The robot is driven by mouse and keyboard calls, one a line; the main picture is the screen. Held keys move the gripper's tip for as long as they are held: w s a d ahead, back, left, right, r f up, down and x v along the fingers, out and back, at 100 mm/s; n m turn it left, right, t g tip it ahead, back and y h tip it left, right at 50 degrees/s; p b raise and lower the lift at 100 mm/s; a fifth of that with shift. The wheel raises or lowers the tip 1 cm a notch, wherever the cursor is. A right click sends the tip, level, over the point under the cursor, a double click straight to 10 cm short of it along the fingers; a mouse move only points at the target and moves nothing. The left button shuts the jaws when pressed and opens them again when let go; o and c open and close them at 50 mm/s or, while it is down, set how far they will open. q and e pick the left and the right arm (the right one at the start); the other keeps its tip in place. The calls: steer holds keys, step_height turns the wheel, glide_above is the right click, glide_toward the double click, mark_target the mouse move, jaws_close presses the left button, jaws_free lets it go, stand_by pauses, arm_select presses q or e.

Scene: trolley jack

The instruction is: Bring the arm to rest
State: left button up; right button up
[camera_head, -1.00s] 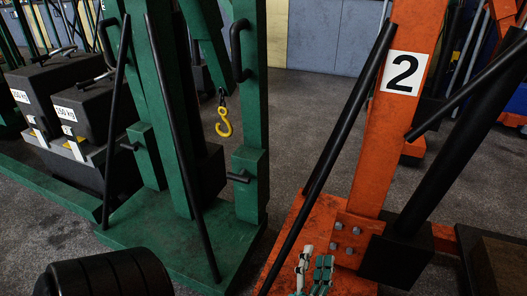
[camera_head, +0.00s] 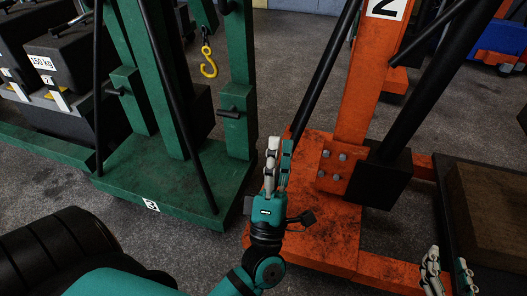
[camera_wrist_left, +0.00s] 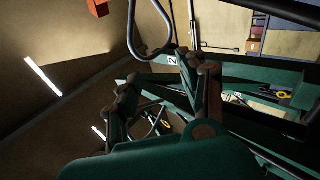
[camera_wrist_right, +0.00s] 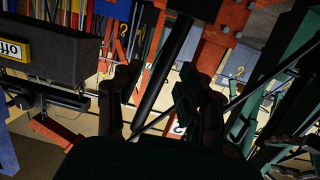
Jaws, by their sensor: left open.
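My left arm (camera_head: 240,285) reaches in from the lower left with its left gripper (camera_head: 280,148) pointing up, in front of the orange jack's base. Its fingers overlap in the head view but stand apart and empty in the left wrist view (camera_wrist_left: 168,80). My right gripper (camera_head: 447,262) shows at the lower right edge, fingers apart, by the orange base beam. In the right wrist view (camera_wrist_right: 157,78) its fingers are also apart with nothing between them. No contact with the jacks can be made out.
A green jack (camera_head: 160,190) with a yellow hook (camera_head: 208,65) stands at left, beside black weights (camera_head: 62,75). An orange jack (camera_head: 365,90) with black struts stands at centre right. A brown block (camera_head: 490,215) lies far right. Bare floor (camera_head: 275,60) shows between the jacks.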

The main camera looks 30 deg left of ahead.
arm_select(q)
steer(key=shift+s+r, duration=0.25)
steer(key=shift+r, duration=0.05)
stand_by(0.4)
